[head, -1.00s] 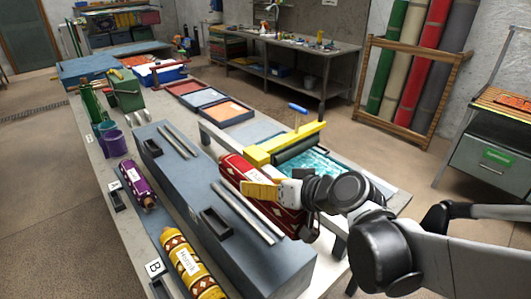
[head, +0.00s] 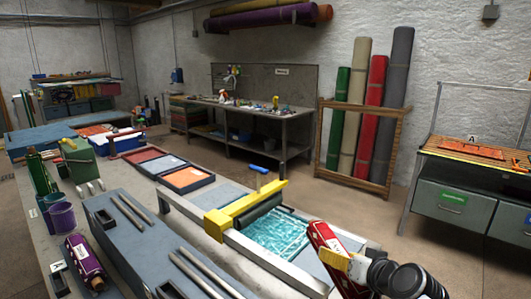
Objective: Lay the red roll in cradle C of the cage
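The red roll (head: 322,238), with a white label, is at the lower right of the head view, above the near side of the bench. It is tilted, with its upper end leaning left. The yellow fingers of my gripper (head: 337,261) lie across it and appear shut on it, though the far finger is hidden behind the roll.
A purple roll (head: 84,259) lies by label A (head: 57,266) at the lower left. A yellow-framed roller (head: 240,210) stands over a wet teal rug (head: 275,236) on the bench. A wooden rack (head: 390,150) holds upright rolls. Floor space is open on the right.

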